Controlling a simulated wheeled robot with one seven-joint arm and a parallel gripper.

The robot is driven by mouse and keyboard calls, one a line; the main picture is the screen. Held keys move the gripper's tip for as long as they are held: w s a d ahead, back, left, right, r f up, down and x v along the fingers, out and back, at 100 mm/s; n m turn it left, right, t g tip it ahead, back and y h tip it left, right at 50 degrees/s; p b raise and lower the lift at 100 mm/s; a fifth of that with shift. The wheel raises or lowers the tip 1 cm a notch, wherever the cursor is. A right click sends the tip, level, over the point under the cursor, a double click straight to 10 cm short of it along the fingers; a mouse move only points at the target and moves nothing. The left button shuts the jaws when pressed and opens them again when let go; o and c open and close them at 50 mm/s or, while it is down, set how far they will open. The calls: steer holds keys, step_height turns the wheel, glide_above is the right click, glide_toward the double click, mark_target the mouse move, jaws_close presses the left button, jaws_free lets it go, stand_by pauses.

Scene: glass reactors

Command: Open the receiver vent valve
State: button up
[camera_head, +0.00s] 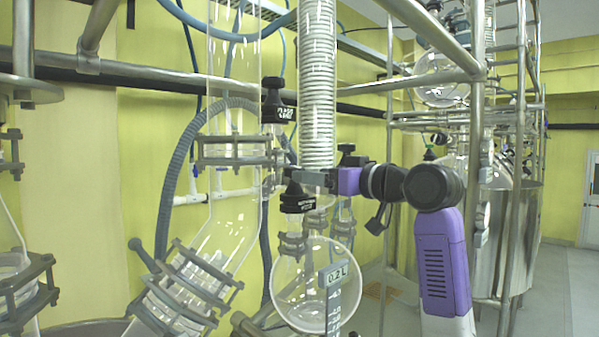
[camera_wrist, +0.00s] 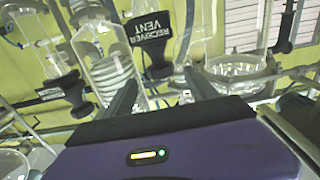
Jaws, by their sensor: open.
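The receiver vent valve (camera_wrist: 152,40) shows in the wrist view as a black handle with white lettering reading RECEIVER VENT. It lies beyond my fingertips, near the top middle. My gripper (camera_wrist: 160,88) is open, its two dark fingers apart, with no valve handle clasped between them. In the head view my gripper (camera_head: 306,177) reaches left from its purple body, in front of the glass column and above the round receiver flask (camera_head: 313,285). A black labelled handle (camera_head: 297,198) sits just below the fingers there; its lettering is too small to read.
Another black labelled handle (camera_head: 278,100) stands higher on the glass. A second dark labelled handle (camera_wrist: 62,92) shows at left in the wrist view. Steel rails (camera_head: 425,35), the coiled column (camera_head: 318,90) and clamps crowd the arm. Open floor (camera_head: 560,290) lies at right.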

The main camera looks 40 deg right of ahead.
steer(key=w+p, duration=0.1)
steer(key=w, duration=0.4)
steer(key=shift+w+p, duration=0.3)
steer(key=shift+w, duration=0.1)
steer(key=shift+c, duration=0.5)
steer(key=c, duration=1.3)
steer(key=shift+d+y, duration=0.1)
steer(key=shift+y, duration=0.2)
steer(key=shift+d+n+y+b, duration=0.15)
steer(key=shift+n+y+b, duration=0.15)
steer(key=shift+n+y, duration=0.8)
steer(key=shift+w+d+n+g+y, duration=0.1)
steer(key=shift+n+g+y, duration=0.65)
steer(key=shift+y, duration=0.7)
steer(key=shift+d+n+g+y, duration=0.1)
steer(key=shift+n+g+y, duration=0.35)
steer(key=shift+n+y, duration=0.8)
steer(key=shift+g+y, duration=0.3)
steer(key=shift+y, duration=0.3)
